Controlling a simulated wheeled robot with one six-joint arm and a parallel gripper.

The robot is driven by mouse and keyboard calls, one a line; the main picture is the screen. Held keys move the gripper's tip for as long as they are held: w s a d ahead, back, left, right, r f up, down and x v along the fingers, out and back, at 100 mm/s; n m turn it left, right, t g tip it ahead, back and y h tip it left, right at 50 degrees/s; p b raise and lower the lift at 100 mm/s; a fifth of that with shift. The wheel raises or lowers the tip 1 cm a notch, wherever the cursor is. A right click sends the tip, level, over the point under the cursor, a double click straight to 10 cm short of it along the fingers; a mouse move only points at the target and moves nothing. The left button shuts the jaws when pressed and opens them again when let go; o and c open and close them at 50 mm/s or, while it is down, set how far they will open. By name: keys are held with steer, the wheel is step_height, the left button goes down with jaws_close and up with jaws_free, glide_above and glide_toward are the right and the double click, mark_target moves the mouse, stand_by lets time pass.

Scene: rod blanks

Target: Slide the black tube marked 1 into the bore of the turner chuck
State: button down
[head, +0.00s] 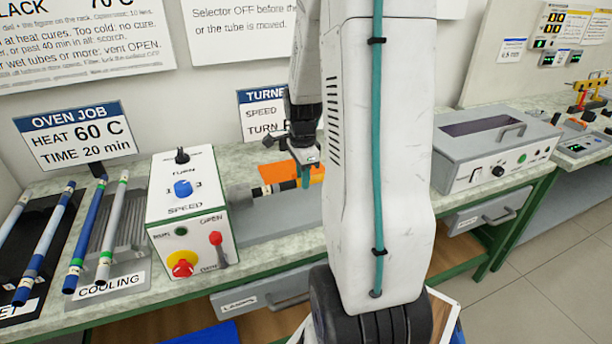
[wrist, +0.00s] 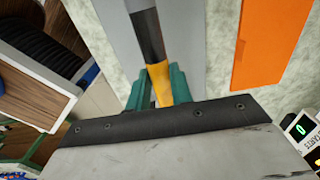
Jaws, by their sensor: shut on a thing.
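My gripper (head: 303,176) has teal fingers, and in the wrist view (wrist: 160,88) they are closed around the amber part of a tube. The tube (head: 258,191) lies roughly level in the head view, with a black stretch towards the left and an orange-amber part towards my fingers. In the wrist view its black stretch (wrist: 148,35) points away from the fingers. The grey turner chuck (head: 239,196) is at the tube's left end, in line with it. I cannot tell whether the tube's tip is in the bore or just before it. No mark 1 is readable.
Farther left, a cooling rack (head: 112,255) holds tubes. An orange plate (head: 281,169) lies behind the tube. A grey oven (head: 495,150) stands at right.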

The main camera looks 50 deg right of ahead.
steer(key=shift+w+a, duration=0.5)
steer(key=shift+a, duration=0.3)
steer(key=shift+w+a, duration=0.5)
steer(key=shift+a, duration=0.3)
steer(key=c, duration=1.2)
jaws_free()
steer(key=shift+o, duration=0.2)
steer(key=shift+r, duration=0.1)
step_height(320, 180, up, 8)
steer(key=shift+f, duration=0.2)
